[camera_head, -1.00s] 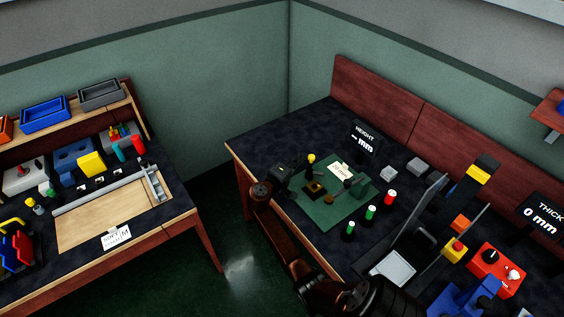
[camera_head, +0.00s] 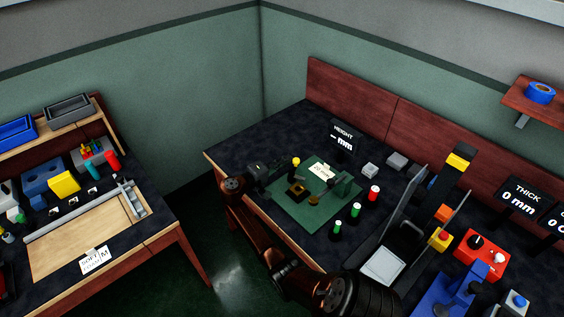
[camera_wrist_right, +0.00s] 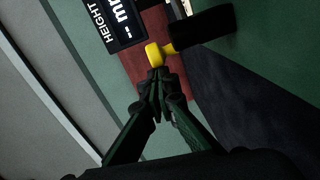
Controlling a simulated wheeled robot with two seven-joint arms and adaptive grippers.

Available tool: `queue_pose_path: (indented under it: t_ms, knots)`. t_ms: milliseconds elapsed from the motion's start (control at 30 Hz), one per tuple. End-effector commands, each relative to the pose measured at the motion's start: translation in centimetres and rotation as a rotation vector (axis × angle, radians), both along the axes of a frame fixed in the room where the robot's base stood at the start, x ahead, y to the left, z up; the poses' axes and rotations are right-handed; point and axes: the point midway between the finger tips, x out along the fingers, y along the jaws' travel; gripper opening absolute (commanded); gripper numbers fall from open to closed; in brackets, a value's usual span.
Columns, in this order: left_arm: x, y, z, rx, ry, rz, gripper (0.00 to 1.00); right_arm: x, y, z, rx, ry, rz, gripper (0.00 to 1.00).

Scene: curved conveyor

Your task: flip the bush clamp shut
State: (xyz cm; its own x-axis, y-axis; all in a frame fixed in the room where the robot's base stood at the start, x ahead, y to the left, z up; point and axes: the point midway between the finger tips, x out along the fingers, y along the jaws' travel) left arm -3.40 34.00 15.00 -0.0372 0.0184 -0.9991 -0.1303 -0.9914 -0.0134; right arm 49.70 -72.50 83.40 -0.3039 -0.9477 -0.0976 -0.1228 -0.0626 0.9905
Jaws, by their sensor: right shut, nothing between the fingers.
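The bush clamp stands on a green mat (camera_head: 302,212). Its yellow handle tip (camera_head: 295,161) rises above a dark and brass-coloured base (camera_head: 297,189). In the right wrist view the yellow tip (camera_wrist_right: 154,53) sits on a dark lever (camera_wrist_right: 199,27). My right gripper (camera_head: 279,168) is left of the handle tip. Its fingers (camera_wrist_right: 158,75) are shut and empty, just below the yellow tip in the picture; I cannot tell whether they touch it. My left gripper is not in view.
Green-topped (camera_head: 337,228) and red-topped (camera_head: 374,193) cylinders stand nearby. The height display (camera_head: 342,137) is behind. The left bench is across a floor gap.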

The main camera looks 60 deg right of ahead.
Motion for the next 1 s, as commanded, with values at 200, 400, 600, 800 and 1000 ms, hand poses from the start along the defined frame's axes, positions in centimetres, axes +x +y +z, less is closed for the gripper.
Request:
queue_pose_path:
  t_ms: [200,400,600,800,1000]
  knots:
    - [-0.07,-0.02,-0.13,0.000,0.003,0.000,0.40,-0.45,-0.39,-0.04,0.000,0.001,-0.004,0.00]
    - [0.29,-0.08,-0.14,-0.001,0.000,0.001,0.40,-0.62,-0.55,-0.03,0.000,0.001,-0.005,0.00]
    - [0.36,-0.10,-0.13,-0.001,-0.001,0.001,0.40,-0.65,-0.57,-0.03,0.000,0.001,-0.005,0.00]
    - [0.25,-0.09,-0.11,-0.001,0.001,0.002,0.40,-0.64,-0.56,-0.02,0.000,0.001,-0.005,0.00]
    - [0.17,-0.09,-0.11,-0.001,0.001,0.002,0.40,-0.63,-0.56,-0.02,0.000,0.001,-0.005,0.00]
